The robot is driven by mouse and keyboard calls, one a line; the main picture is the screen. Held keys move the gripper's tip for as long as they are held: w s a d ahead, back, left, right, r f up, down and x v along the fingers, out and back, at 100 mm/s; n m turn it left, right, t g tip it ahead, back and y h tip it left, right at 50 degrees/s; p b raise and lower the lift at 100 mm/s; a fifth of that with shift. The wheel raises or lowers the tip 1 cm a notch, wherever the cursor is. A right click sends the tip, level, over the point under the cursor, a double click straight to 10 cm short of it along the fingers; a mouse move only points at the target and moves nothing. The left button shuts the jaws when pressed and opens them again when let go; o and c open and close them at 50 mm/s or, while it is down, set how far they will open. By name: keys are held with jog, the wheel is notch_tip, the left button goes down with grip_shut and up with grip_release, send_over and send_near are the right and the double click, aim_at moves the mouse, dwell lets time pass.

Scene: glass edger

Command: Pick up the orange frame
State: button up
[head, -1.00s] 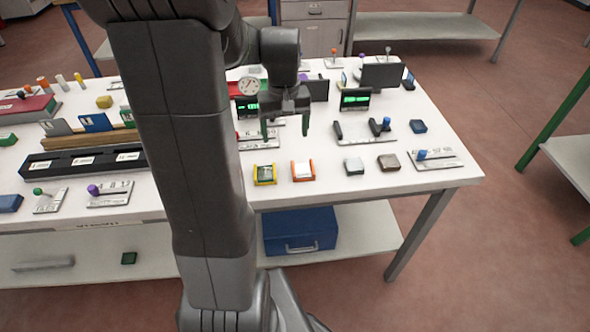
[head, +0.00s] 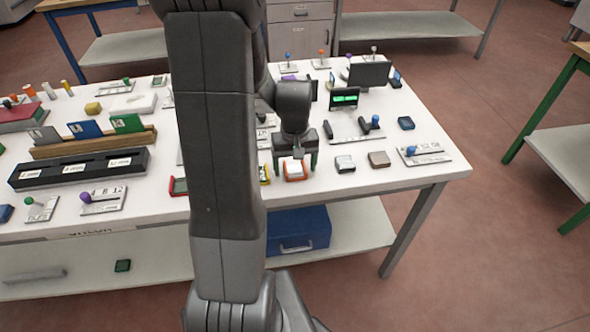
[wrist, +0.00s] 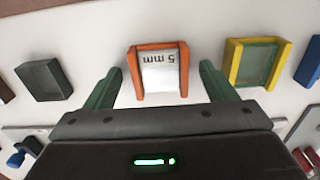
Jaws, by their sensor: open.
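The orange frame (head: 295,177) sits near the front edge of the white table, just below my gripper (head: 296,165). In the wrist view the orange frame (wrist: 137,72) holds a white block (wrist: 160,73) marked "5 mm". My gripper (wrist: 160,88) is open there, its green fingers to the left and right of the frame. The fingers look apart from the frame, and nothing is held. My arm hides part of the table left of the frame.
A yellow frame (wrist: 233,64) with a greenish block stands on one side of the orange frame. A grey block (head: 345,164) and a brown block (head: 379,159) stand on the other side. A lever plate (head: 424,153) lies near the table's right end.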

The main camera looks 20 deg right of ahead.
jog(key=shift+c, duration=0.5)
jog(key=c, duration=1)
jog(key=shift+r, duration=0.1)
